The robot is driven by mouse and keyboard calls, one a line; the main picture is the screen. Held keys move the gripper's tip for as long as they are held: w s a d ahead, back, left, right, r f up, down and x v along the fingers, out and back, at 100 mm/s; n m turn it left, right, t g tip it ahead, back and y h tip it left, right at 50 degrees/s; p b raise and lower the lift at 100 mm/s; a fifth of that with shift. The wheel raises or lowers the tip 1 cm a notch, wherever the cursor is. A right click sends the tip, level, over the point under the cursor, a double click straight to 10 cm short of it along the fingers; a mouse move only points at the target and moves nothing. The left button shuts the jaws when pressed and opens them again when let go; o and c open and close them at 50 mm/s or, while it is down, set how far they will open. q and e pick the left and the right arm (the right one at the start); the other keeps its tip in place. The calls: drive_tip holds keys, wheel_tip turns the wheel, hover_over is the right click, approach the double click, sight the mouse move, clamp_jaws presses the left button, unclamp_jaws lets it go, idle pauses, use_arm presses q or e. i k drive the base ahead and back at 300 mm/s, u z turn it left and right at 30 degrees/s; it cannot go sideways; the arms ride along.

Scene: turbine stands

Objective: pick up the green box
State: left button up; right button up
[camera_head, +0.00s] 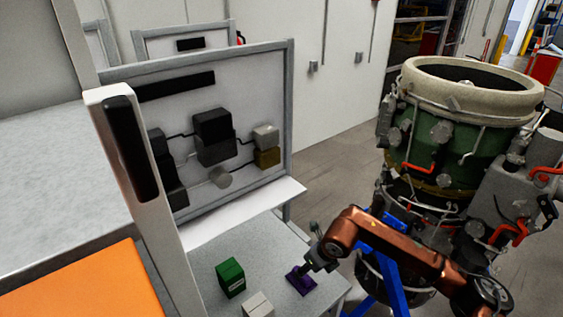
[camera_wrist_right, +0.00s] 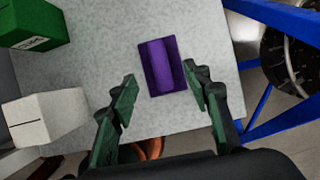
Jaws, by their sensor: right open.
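The green box (camera_head: 230,278) stands on the grey table, left of my right gripper. It also shows at the upper left of the right wrist view (camera_wrist_right: 30,22), partly cut off by the frame edge. My right gripper (camera_head: 306,268) is over the right part of the table, beside a purple object (camera_head: 301,281). In the right wrist view my right gripper (camera_wrist_right: 160,92) is open and empty, with the purple object (camera_wrist_right: 162,66) lying just beyond and between its fingertips. My left gripper is not in view.
A white box (camera_head: 258,305) stands between the green box and the purple object, nearer the front. The grey table (camera_head: 255,242) is bare behind them. A framed panel (camera_head: 270,110) rises behind it. A large turbine (camera_head: 450,150) on a blue stand (camera_head: 392,270) is close on the right.

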sight(231, 277)
drive_tip(key=u, duration=0.05)
drive_tip(key=k, duration=1)
drive_tip(key=z, duration=0.05)
